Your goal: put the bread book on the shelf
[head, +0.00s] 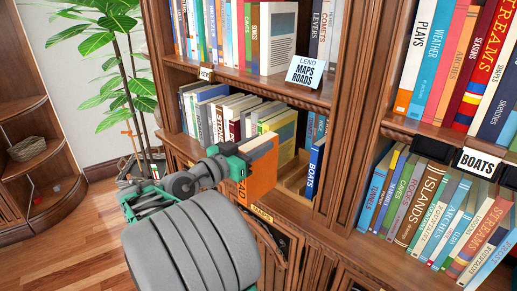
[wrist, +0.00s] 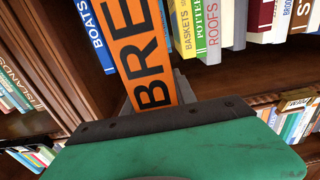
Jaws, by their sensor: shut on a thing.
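The bread book is orange with a dark spine title. In the head view the bread book (head: 261,176) is upright, at the front of the middle shelf (head: 292,184) of the central bookcase. My gripper (head: 238,160), with green parts, is shut on it from the left side. I cannot tell whether the book touches the shelf board.
A blue "BOATS" book (head: 315,166) stands right of a gap on the shelf; it shows close to the bread book in the wrist view (wrist: 94,36). A row of books (head: 213,113) fills the shelf's left. A wooden upright (head: 345,150) bounds the right. A plant (head: 118,60) stands left.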

